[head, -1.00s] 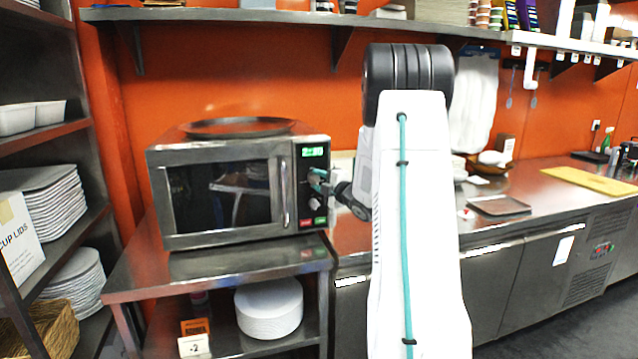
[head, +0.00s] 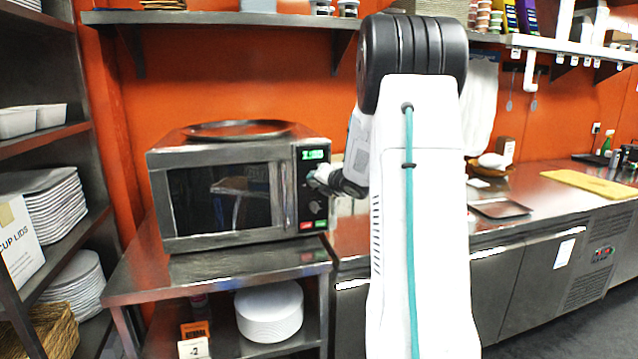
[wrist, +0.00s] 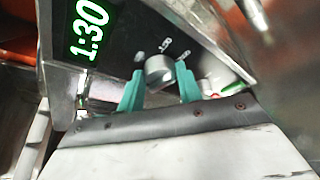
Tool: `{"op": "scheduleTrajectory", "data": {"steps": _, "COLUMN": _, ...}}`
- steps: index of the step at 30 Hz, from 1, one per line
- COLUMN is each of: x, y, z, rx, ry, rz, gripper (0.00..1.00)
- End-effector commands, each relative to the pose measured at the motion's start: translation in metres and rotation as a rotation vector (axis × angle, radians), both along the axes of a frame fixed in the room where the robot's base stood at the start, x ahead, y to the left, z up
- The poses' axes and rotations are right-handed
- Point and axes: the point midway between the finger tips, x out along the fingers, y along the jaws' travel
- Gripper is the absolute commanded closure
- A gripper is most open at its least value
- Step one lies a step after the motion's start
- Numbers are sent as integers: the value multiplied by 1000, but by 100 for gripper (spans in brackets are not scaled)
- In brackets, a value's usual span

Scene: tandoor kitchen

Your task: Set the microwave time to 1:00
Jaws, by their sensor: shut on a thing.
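The microwave (head: 215,205) stands on a steel table, its door shut. In the head view my gripper (head: 313,178) reaches in from the right to the panel below the display and covers this upper knob. A lower dark knob (head: 316,207) shows beneath it. Red and green buttons (head: 306,225) sit at the panel's bottom.
A round dark tray (head: 237,130) lies on top of the microwave. A steel counter (head: 550,205) runs to the right. Shelves with stacked white plates (head: 55,208) stand at the left. More white plates (head: 268,312) sit under the table.

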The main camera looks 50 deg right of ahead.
Motion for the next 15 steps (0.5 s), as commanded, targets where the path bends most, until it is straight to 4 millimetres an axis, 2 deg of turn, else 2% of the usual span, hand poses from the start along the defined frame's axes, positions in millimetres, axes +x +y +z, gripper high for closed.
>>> {"op": "scheduleTrajectory", "data": {"steps": 15, "x": 3, "y": 5, "z": 2, "rx": -393, "ry": 244, "rz": 1, "gripper": 88}}
